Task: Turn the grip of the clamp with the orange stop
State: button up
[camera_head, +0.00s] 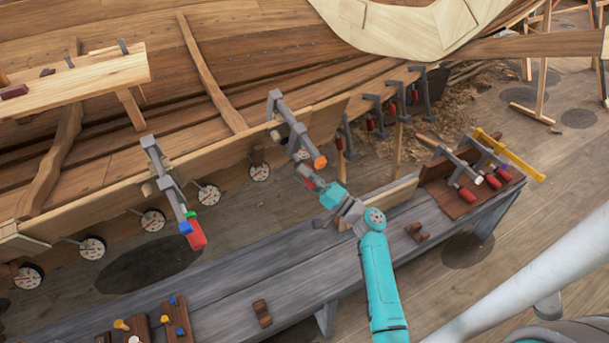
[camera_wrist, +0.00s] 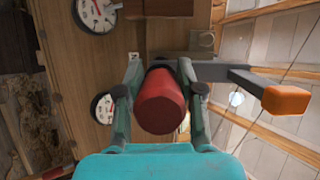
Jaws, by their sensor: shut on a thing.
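The clamp with the orange stop (camera_head: 320,161) is a grey bar clamp (camera_head: 283,113) fixed on the edge of the hull planking, near the middle of the head view. Its orange stop also shows at the right of the wrist view (camera_wrist: 286,100), at the end of the grey bar (camera_wrist: 245,77). Its red grip (camera_wrist: 160,103) sits between the fingers of my gripper (camera_wrist: 160,88), one finger on each side. My gripper is shut on this grip. In the head view my gripper (camera_head: 322,191) is below the bar, and it partly hides the grip.
A second clamp with a red grip (camera_head: 195,235) and green and blue marks hangs on the planking at left. White dials (camera_head: 153,220) line the plank's lower edge. The grey bench (camera_head: 240,300) runs below my arm, with a clamp rack (camera_head: 455,200) at right.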

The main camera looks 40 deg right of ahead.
jog(key=shift+f, duration=0.2)
jog(key=o, duration=1.2)
jog(key=shift+r, duration=0.1)
jog(key=shift+c, duration=0.2)
jog(key=shift+s, duration=0.1)
jog(key=v, duration=1.2)
